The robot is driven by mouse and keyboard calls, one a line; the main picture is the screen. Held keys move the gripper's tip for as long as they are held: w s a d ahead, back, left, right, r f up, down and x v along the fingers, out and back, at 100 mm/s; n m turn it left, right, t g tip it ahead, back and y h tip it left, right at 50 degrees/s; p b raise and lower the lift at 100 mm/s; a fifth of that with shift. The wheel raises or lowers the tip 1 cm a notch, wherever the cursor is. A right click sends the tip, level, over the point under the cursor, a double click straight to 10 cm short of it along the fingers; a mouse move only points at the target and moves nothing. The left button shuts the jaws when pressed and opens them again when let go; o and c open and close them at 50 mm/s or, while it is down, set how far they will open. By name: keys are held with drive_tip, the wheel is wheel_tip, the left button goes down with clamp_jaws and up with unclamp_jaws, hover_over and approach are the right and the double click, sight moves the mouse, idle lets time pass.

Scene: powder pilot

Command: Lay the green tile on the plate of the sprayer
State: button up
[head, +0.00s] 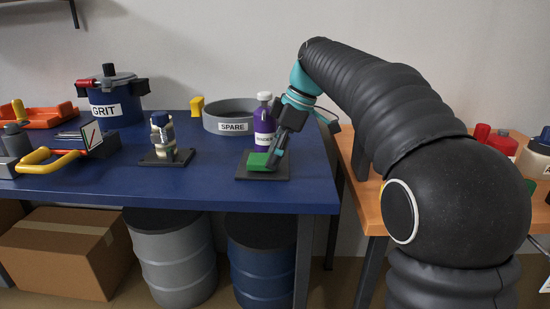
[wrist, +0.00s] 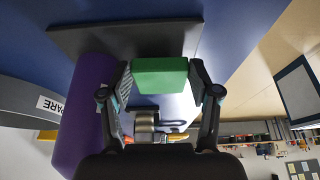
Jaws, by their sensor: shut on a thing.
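The green tile (head: 258,160) is between the fingers of my gripper (head: 272,162), which is shut on it. In the wrist view the tile (wrist: 160,75) sits squarely between the two fingertips (wrist: 160,84). A flat black plate (head: 263,176) lies on the blue table beneath the tile; it also shows behind the tile in the wrist view (wrist: 85,38). The tile is over the plate; I cannot tell whether they touch. A purple bottle (head: 264,124) with a white cap stands just behind my gripper, close beside it. Which part is the sprayer is not clear.
A silver and blue device (head: 162,140) on a dark base stands to the left. A grey ring-shaped pan (head: 230,116) marked SPARE is behind, near a blue GRIT pot (head: 112,103). A yellow-handled tool (head: 48,160) lies far left. The blue table's front middle is clear.

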drive_tip(key=shift+f, duration=0.35)
drive_tip(key=shift+f, duration=0.1)
drive_tip(key=o, duration=1)
drive_tip(key=shift+o, duration=0.2)
drive_tip(key=p+v, duration=0.2)
drive_tip(key=v, duration=0.9)
drive_tip(key=s+d+m+t, duration=0.2)
drive_tip(key=s+d+m, duration=0.25)
drive_tip(key=s, duration=0.25)
drive_tip(key=s+d+f+m+t+h, duration=0.1)
drive_tip(key=s+d+f+m, duration=0.1)
drive_tip(key=s+f+m, duration=0.2)
drive_tip(key=s+d+f+m+t+h, duration=0.1)
drive_tip(key=s+d+f+m+h, duration=0.1)
drive_tip(key=s+f, duration=0.8)
drive_tip(key=s+d+f+m+t+h, duration=0.1)
drive_tip(key=s+d+f+m, duration=0.3)
drive_tip(key=s+f+m, duration=0.3)
drive_tip(key=shift+f, duration=0.5)
